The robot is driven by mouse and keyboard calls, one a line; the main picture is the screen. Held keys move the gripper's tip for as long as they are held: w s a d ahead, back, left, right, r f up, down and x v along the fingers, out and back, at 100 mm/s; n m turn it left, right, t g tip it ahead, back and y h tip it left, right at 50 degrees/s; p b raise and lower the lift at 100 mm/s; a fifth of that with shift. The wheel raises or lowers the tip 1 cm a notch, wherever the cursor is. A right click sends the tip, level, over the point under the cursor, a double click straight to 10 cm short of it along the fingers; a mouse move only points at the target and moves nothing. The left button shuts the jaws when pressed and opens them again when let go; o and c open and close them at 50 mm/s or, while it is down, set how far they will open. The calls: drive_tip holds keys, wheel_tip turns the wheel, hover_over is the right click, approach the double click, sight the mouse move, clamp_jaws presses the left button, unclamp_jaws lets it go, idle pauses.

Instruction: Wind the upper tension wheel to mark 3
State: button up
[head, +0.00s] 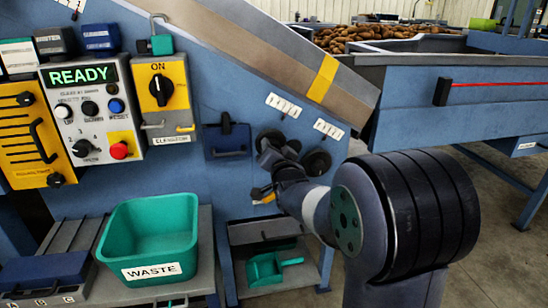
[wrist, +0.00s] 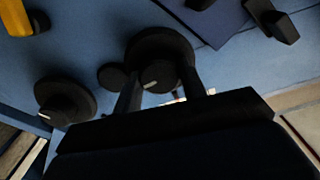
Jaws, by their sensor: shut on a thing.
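The upper tension wheel (head: 268,136) is a dark round wheel on the sloping blue side of the machine, below a white mark plate (head: 283,105). My gripper (head: 272,153) is at this wheel, largely hidden by my own arm. In the wrist view the wheel (wrist: 160,50) sits between the two fingers of my gripper (wrist: 162,80), which are shut on its hub. A short pale line shows on the hub. A second dark wheel (head: 316,163) is lower right, apart from my gripper; it shows in the wrist view (wrist: 65,102). The plate's marks are too small to read.
A second white mark plate (head: 328,128) is above the lower wheel. A green waste bin (head: 150,240) stands lower left. A chute (head: 290,60) slopes above.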

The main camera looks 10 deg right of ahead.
drive_tip(key=m+b, duration=0.5)
drive_tip(key=m, duration=0.7)
drive_tip(key=shift+f+m+b, duration=0.1)
drive_tip(key=shift+m+b, duration=0.2)
idle(0.4)
drive_tip(key=o, duration=1)
drive_tip(key=s+p, duration=0.2)
drive_tip(key=s, duration=0.8)
drive_tip(key=shift+s, duration=0.4)
